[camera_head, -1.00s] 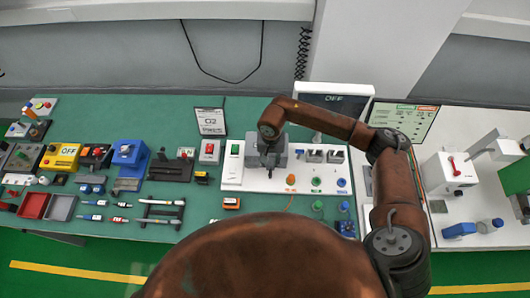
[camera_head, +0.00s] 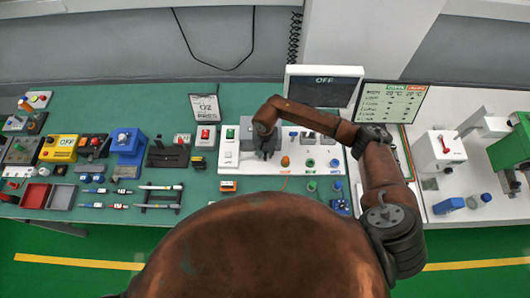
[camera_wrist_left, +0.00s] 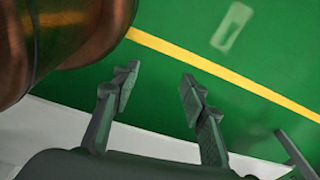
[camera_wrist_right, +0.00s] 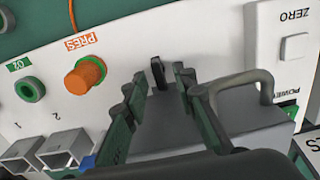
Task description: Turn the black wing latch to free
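The black wing latch (camera_wrist_right: 158,72) stands up at the end of a grey box (camera_wrist_right: 190,120) in the right wrist view. The box also shows on the white panel in the head view (camera_head: 246,132). My right gripper (camera_wrist_right: 159,84) is open, with one finger on each side of the latch's line. A gap shows on both sides, and I cannot tell whether either finger touches it. In the head view my right gripper (camera_head: 267,151) is at the box and covers the latch. My left gripper (camera_wrist_left: 160,84) is open and empty above the green floor, outside the head view.
An orange knob (camera_wrist_right: 86,76) and a green ring port (camera_wrist_right: 30,89) sit on the panel beside the right gripper. A grey handle (camera_wrist_right: 258,82) arches on its other side. A screen reading OFF (camera_head: 323,88) stands behind. Several devices crowd the bench's left half.

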